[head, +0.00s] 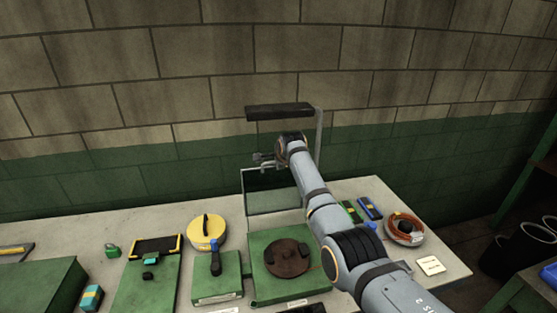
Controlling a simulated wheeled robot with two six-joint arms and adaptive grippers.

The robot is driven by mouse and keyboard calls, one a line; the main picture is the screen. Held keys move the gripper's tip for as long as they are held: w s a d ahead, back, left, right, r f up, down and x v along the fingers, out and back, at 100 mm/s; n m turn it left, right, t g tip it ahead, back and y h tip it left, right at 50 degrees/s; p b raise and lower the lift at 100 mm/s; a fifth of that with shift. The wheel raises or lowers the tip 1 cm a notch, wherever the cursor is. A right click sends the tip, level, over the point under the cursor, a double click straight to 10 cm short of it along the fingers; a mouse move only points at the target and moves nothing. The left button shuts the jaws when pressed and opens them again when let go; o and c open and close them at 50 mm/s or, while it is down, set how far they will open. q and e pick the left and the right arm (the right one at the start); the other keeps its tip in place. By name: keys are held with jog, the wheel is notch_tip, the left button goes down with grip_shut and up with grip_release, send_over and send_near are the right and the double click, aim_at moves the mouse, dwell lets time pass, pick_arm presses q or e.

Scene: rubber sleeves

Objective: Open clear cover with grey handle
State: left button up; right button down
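The clear cover (272,201) stands raised at the back edge of a green box (262,290) that has a dark brown round disc (287,258) on top. My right arm reaches in from the lower right, across the right side of the box. My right gripper (262,160) is at the top edge of the cover, on its upper left. The fingers are small and partly hidden, so I cannot tell whether they are shut or touch the cover. I cannot make out the grey handle. My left gripper is not in view.
A dark bar (279,111) on a grey post (319,140) stands over the gripper. A smaller green box with a blue-topped lever (215,258) and a yellow round reel (206,232) are left of the box. An orange coil (405,229) lies right of my arm.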

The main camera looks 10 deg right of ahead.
jog(key=shift+r, duration=0.3)
jog(key=c, duration=1.4)
grip_release()
jog(key=shift+s, duration=0.2)
jog(key=shift+f, duration=0.15)
jog(key=v, duration=1.2)
